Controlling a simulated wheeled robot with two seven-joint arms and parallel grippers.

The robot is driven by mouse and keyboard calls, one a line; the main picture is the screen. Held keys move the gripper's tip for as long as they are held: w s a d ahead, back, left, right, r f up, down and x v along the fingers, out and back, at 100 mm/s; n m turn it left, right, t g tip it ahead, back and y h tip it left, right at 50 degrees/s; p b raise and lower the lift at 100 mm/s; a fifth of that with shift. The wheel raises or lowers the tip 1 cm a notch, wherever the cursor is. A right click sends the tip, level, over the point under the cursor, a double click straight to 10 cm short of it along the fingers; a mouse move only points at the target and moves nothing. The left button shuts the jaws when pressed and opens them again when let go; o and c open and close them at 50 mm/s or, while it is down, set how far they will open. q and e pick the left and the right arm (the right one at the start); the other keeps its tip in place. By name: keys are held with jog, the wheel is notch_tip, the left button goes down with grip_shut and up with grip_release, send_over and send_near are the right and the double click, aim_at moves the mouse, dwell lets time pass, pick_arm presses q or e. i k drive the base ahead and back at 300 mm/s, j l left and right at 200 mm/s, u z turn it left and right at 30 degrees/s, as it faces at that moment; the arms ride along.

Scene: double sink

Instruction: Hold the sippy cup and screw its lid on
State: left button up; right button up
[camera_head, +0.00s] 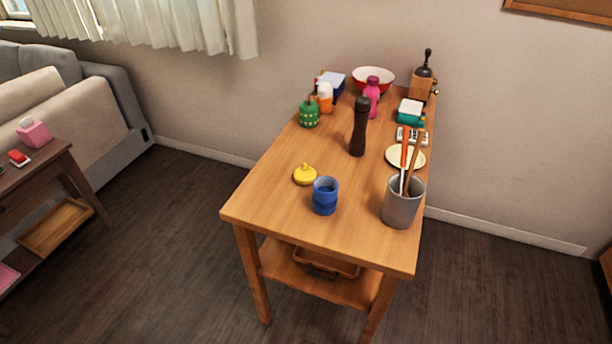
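The sippy cup (325,197) is blue and stands upright near the front of the wooden table. Its top is open and its inside shows. A yellow lid (304,175) with a raised spout lies on the table, just behind and to the left of the cup, apart from it. Neither of my grippers shows in the head view.
On the wooden table (268,192), a grey utensil holder (401,208) stands right of the cup. A dark pepper mill (360,127) stands behind. The front left is clear.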

aim_at(324, 196)
jog(key=i+j, duration=0.1)
jog(key=j, duration=0.35)
jog(key=i+j, duration=0.1)
jog(key=j, duration=0.35)
jog(key=i+j+z, duration=0.1)
jog(key=j, duration=0.35)
jog(key=i+j, duration=0.1)
jog(key=j, duration=0.35)
jog(key=z, duration=1.5)
